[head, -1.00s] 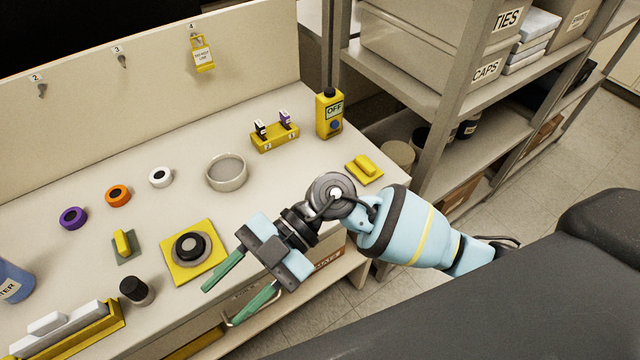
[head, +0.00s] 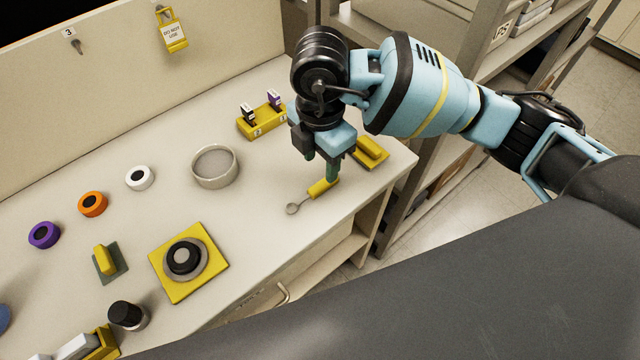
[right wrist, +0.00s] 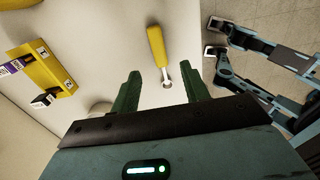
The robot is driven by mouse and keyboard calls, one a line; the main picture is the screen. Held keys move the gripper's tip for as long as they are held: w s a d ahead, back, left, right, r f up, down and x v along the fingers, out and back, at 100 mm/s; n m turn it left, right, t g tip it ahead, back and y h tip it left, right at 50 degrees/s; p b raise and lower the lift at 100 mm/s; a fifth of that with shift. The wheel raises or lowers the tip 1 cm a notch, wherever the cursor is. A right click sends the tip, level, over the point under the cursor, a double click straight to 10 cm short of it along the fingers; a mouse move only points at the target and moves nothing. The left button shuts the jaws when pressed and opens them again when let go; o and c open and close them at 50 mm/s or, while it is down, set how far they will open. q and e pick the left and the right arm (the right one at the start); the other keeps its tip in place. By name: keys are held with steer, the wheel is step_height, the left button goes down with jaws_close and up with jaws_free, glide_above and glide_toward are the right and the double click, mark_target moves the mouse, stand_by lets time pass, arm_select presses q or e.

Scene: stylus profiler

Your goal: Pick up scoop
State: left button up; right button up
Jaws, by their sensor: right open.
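The scoop (head: 322,188) lies on the bench near its front edge, with a yellow handle and a small round metal bowl (head: 292,208) pointing left. My right gripper (head: 321,168) points down just above the handle. It is open and empty, and its fingertips hide part of the handle's far end. In the right wrist view the scoop's yellow handle (right wrist: 156,45) shows beyond the gap between the two green fingers (right wrist: 162,90), apart from both. My left gripper is in neither view.
A yellow block on a plate (head: 372,150) sits just right of the gripper. A yellow square with a dark round piece (head: 218,262) lies left. A shelf rack stands right.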

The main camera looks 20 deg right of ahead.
mark_target(319, 186)
steer(key=shift+a+f, duration=0.1)
steer(key=shift+f, duration=3.5)
jaws_close()
steer(key=shift+r, duration=0.1)
steer(key=shift+r, duration=0.5)
step_height(319, 186, up, 2)
steer(key=shift+r, duration=0.2)
steer(key=s+r, duration=0.1)
steer(key=s, duration=1.5)
steer(key=shift+a+r, duration=0.25)
steer(key=shift+a, duration=0.15)
